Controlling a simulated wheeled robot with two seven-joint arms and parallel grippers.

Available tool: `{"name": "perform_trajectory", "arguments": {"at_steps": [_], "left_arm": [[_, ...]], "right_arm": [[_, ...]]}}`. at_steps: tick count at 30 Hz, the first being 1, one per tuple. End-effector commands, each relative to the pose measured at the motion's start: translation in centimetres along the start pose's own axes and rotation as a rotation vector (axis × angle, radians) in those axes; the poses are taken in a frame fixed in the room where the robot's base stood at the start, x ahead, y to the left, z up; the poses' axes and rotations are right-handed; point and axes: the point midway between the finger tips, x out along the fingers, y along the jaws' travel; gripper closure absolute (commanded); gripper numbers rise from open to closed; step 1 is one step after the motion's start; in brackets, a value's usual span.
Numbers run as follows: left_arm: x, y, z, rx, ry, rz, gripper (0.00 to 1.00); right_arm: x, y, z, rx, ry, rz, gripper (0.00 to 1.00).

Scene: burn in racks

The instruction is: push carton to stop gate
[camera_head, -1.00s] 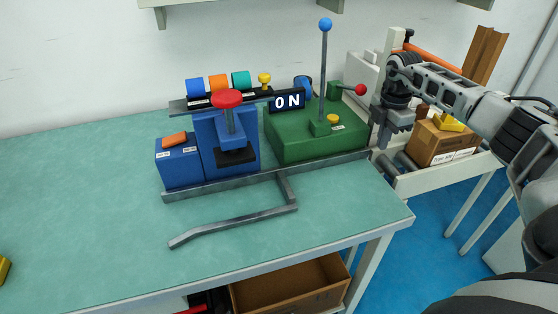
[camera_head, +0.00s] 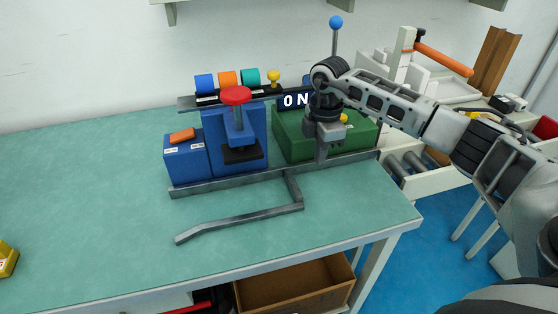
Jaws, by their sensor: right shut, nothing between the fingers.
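A brown carton (camera_head: 437,156) sits on the roller conveyor (camera_head: 408,165) at the right. My right arm hides most of it; only a small brown part shows beside the rollers. My right gripper (camera_head: 321,158) is shut and empty, pointing down in front of the green box on the bench, to the left of the carton and apart from it. I cannot tell for certain which part is the stop gate; a white upright frame with an orange bar (camera_head: 444,59) stands behind the conveyor. My left gripper is not in view.
The green bench (camera_head: 100,200) holds a blue press (camera_head: 235,140) with a red knob, a green box (camera_head: 292,143) with a blue-tipped lever, an "ON" sign (camera_head: 294,100) and a bent metal rail (camera_head: 240,220). An open box (camera_head: 295,285) is below.

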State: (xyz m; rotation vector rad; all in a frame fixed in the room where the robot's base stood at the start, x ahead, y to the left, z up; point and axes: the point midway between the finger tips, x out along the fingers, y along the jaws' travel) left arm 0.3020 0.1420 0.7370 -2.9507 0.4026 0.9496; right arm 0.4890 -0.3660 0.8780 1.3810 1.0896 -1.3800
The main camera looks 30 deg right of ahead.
Motion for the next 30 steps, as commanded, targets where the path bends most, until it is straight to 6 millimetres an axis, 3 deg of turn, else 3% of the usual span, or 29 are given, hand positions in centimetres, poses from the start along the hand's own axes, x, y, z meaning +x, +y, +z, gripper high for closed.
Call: {"name": "perform_trajectory", "arguments": {"at_steps": [6, 15, 26, 30], "left_arm": [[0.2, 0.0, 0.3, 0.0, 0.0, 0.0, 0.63], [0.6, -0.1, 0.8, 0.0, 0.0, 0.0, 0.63], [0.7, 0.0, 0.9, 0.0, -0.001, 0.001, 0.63], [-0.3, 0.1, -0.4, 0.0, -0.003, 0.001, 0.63]], "right_arm": [[0.0, 0.0, -4.6, -0.005, 0.002, 0.001, 1.0], [0.1, 0.0, -9.0, -0.002, 0.0, 0.0, 1.0], [-0.2, 0.0, -10.0, 0.0, -0.001, 0.001, 1.0], [-2.0, 0.0, -10.0, 0.0, -0.001, 0.001, 1.0]]}}
